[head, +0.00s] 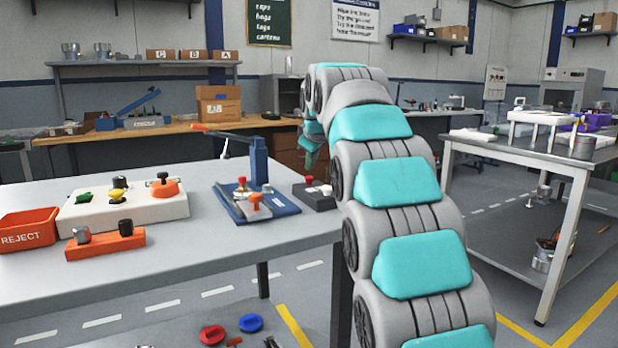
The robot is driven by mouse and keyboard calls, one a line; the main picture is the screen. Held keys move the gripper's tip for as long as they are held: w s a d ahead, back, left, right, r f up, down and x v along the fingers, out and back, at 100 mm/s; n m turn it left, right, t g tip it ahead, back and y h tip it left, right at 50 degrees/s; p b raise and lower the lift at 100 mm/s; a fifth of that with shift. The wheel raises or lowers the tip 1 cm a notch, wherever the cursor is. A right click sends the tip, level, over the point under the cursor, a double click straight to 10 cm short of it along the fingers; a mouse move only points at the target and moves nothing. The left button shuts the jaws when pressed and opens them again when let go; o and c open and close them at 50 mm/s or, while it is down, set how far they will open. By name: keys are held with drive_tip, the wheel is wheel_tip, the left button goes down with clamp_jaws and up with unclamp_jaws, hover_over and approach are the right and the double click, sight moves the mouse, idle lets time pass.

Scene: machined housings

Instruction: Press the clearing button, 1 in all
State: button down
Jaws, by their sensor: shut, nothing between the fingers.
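A small dark control box (318,197) sits on the left table near its right edge. It carries a red button (310,180) and one or more pale buttons (322,189); no label on it is readable. My arm reaches forward across the right side of the view. My gripper (309,166) shows small at its far end, shut and empty, pointing down above the box, and appears apart from it. Part of the gripper is hidden behind my own arm.
Left of the box stands a blue press fixture (259,165) with a raised lever. Farther left are a white block with knobs (92,217), an orange holder (105,243) and a red REJECT bin (27,229). A second table (470,146) is at the right.

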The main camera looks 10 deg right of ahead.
drive_tip(key=shift+f, duration=0.15)
drive_tip(key=shift+f, duration=0.3)
drive_tip(key=shift+f+b, duration=0.5)
idle(1.2)
drive_tip(key=shift+r, duration=0.15)
drive_tip(key=shift+r+p, duration=0.65)
drive_tip(key=shift+r, duration=0.15)
wheel_tip(320, 180, up, 5)
drive_tip(key=p, duration=0.3)
idle(0.7)
